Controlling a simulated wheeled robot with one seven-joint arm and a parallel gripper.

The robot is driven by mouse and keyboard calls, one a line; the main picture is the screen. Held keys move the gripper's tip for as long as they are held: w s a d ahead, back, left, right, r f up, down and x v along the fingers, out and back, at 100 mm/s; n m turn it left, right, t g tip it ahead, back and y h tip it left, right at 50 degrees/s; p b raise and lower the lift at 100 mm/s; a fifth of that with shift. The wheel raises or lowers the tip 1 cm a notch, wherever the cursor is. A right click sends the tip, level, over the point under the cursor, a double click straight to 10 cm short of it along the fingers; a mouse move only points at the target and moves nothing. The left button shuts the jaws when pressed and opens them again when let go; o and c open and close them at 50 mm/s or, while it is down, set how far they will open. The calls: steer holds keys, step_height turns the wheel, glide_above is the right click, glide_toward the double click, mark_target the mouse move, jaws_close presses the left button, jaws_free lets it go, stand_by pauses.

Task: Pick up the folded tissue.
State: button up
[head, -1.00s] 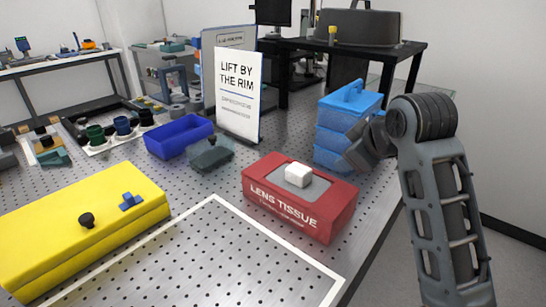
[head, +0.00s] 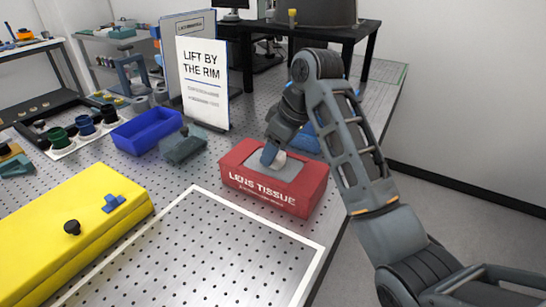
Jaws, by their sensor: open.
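The folded tissue (head: 280,160) is a small white block on the grey top panel of the red lens tissue box (head: 270,197). Only part of it shows; my gripper (head: 271,156) covers the rest. My gripper is over the box top, pointing down, with a bluish finger in front of the tissue's left side. The jaws are open. I cannot tell whether a finger touches the tissue.
A blue stacked bin unit (head: 308,143) is behind my arm, mostly hidden. A blue tray (head: 148,130), a dark block (head: 185,148) and an upright sign (head: 203,85) stand left of the box. A yellow case (head: 70,230) is at front left. The white-outlined area (head: 200,255) is clear.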

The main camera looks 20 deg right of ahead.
steer(key=shift+x, duration=0.8)
steer(key=shift+d, duration=0.1)
steer(key=shift+c, duration=0.2)
steer(key=c, duration=0.7)
steer(key=shift+r, duration=0.1)
steer(key=shift+r, duration=0.5)
steer(key=v, duration=0.3)
steer(key=shift+w+r, duration=0.25)
steer(key=shift+r, duration=0.1)
steer(key=shift+s+d+r+p, duration=0.5)
steer(key=shift+s+d+r, duration=0.55)
steer(key=shift+s, duration=0.45)
steer(key=shift+s+d+r+p, duration=0.55)
steer(key=shift+s+d+r, duration=0.5)
steer(key=shift+s, duration=0.45)
steer(key=shift+s+d+r+p, duration=0.5)
steer(key=shift+s+d+r, duration=0.5)
steer(key=shift+s, duration=0.55)
